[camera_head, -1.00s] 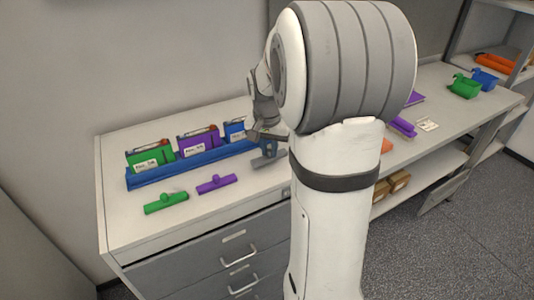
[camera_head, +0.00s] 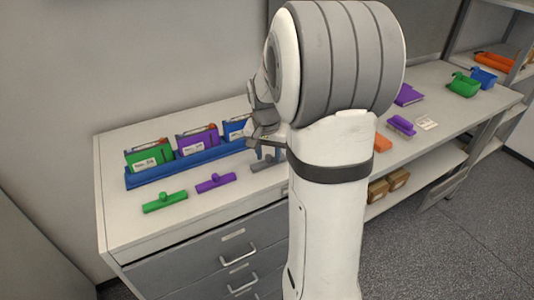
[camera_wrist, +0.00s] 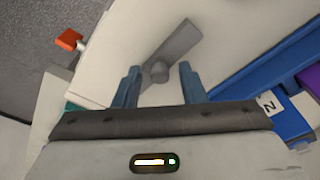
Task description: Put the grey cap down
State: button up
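The grey cap (camera_head: 262,165), a bar with a round knob, lies on the white bench top to the right of the purple cap (camera_head: 215,182). It also shows in the wrist view (camera_wrist: 176,48), beyond my fingertips, with its knob in line with the gap between them. My gripper (camera_head: 266,152) is just above the cap in the head view, partly hidden by my arm. In the wrist view my gripper (camera_wrist: 160,78) is open, with its two blue-grey fingers well apart and nothing held between them.
A green cap (camera_head: 165,201) lies left of the purple cap. Behind the caps, a blue tray (camera_head: 165,178) holds green, purple and blue battery boxes. An orange item (camera_head: 382,143) and a purple item (camera_head: 402,126) lie right of my arm. The bench's front edge is near the caps.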

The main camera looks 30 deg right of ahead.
jog(key=shift+r, duration=0.1)
notch_tip(320, 180, up, 12)
jog(key=s+a, duration=0.1)
jog(key=s+a+f+n, duration=0.3)
jog(key=s+a, duration=0.3)
jog(key=s, duration=0.3)
jog(key=s+a+f+n+t+y, duration=0.1)
jog(key=s+a+f+n, duration=0.2)
jog(key=s+a+n, duration=0.2)
jog(key=s+a, duration=0.2)
jog(key=s, duration=0.2)
jog(key=shift+a+f+n+t, duration=0.15)
jog(key=shift+f+n+t, duration=0.05)
jog(key=shift+n+t, duration=0.1)
